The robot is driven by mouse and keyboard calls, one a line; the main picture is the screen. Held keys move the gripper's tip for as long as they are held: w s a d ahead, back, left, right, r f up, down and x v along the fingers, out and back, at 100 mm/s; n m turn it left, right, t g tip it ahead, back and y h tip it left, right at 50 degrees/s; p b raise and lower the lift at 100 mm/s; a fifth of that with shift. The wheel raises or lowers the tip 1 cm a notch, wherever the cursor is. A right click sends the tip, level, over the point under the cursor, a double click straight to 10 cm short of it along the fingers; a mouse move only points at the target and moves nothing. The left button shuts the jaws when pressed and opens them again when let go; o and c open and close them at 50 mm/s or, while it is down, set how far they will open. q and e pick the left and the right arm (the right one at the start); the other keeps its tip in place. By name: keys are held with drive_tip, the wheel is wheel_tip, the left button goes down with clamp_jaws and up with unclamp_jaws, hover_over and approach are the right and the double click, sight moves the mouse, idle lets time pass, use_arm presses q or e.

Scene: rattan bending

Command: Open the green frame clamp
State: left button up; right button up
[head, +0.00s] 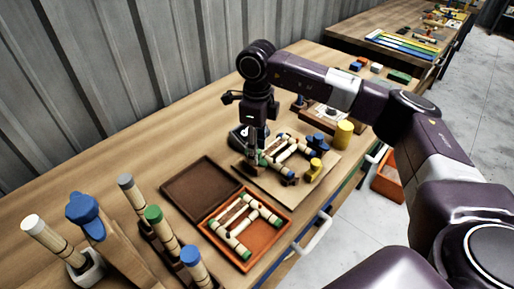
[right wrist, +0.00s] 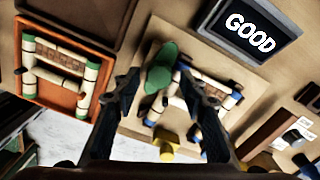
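The green frame clamp (right wrist: 160,70) shows in the right wrist view at one corner of a bamboo-like frame (right wrist: 177,98) on a light board. In the head view the frame (head: 285,150) lies under my right gripper, and only a little green shows beside the fingers. My right gripper (head: 252,158) points down at that corner. In the right wrist view my right gripper (right wrist: 160,78) is open, with a finger on each side of the green clamp. I cannot tell whether either finger touches it. My left gripper is not in view.
A yellow clamp (head: 315,169) and a blue clamp (head: 318,143) sit at the frame's right side. An open orange box (head: 272,238) holds another frame in front. A "GOOD" display (right wrist: 250,30) lies beyond. Capped rods (head: 160,230) stand at the lower left.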

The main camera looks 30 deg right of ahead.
wheel_tip(320, 180, up, 12)
idle(0.4)
idle(0.3)
